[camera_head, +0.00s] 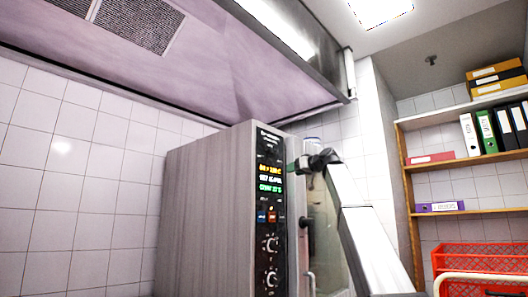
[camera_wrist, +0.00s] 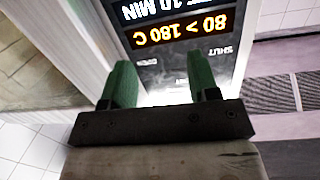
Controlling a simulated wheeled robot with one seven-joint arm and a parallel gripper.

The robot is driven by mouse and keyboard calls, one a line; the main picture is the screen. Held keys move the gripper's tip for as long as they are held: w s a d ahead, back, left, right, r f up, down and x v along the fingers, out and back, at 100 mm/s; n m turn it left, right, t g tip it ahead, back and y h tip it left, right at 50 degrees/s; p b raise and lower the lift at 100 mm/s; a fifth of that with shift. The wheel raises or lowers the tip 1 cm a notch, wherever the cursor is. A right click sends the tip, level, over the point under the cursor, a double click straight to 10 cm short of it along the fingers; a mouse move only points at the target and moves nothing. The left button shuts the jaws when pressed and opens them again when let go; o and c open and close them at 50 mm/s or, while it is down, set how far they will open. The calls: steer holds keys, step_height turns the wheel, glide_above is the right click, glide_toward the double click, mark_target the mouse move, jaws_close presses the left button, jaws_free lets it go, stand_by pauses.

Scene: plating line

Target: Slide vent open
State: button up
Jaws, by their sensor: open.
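The oven's control panel (camera_head: 270,215) is a tall dark strip on the front of a grey oven (camera_head: 205,220). In the wrist view the panel's upper part (camera_wrist: 178,62) appears upside down, with small OPEN and SHUT labels and a lit "80 > 180 C" line. I cannot make out the vent slider itself; the spot between and behind my fingers is bright and partly hidden. My gripper (camera_head: 299,166) is at the panel's right edge near its upper part. In the wrist view its two green fingers (camera_wrist: 162,84) are apart with nothing visibly held between them.
A glass oven door (camera_head: 325,240) with a handle lies right of the panel, behind my arm. A hood (camera_head: 190,60) hangs overhead. At right are shelves with binders (camera_head: 495,130) and a red crate (camera_head: 478,262).

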steer(key=n+y, duration=0.2)
glide_toward(272, 150)
steer(key=x, duration=1)
steer(key=shift+w+a, duration=0.1)
steer(key=shift+a, duration=0.3)
jaws_close()
steer(key=w+d, duration=0.1)
steer(key=w, duration=0.1)
steer(key=w+d, duration=0.3)
steer(key=w, duration=0.1)
steer(key=shift+d, duration=0.2)
jaws_free()
steer(key=shift+d, duration=0.1)
